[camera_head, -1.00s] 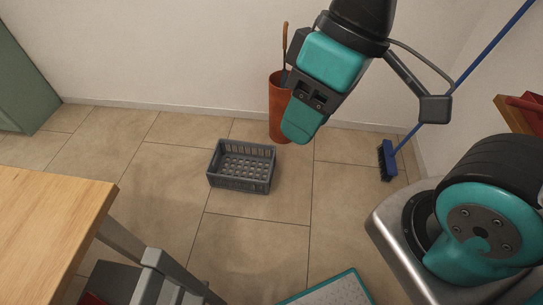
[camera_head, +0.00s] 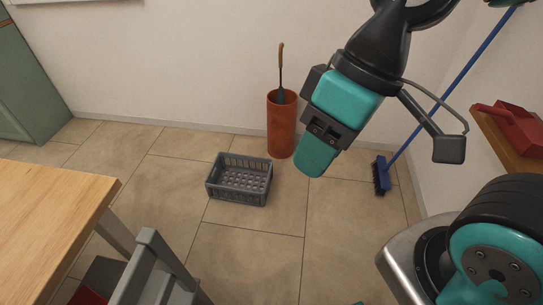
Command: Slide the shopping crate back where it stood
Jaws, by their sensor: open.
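The shopping crate (camera_head: 238,194) is a grey, open plastic box with slotted walls and a perforated floor. It stands upright and empty on the tiled floor, in the middle of the head view, left of and in front of the orange umbrella stand. My gripper (camera_head: 316,158) is teal and black and hangs in the air to the right of the crate in the picture. It is open and holds nothing. It is apart from the crate.
The orange umbrella stand (camera_head: 282,128) holds an umbrella by the back wall. A blue broom (camera_head: 381,175) leans at the right. A green cabinet (camera_head: 28,90) stands far left. Floor around the crate is clear.

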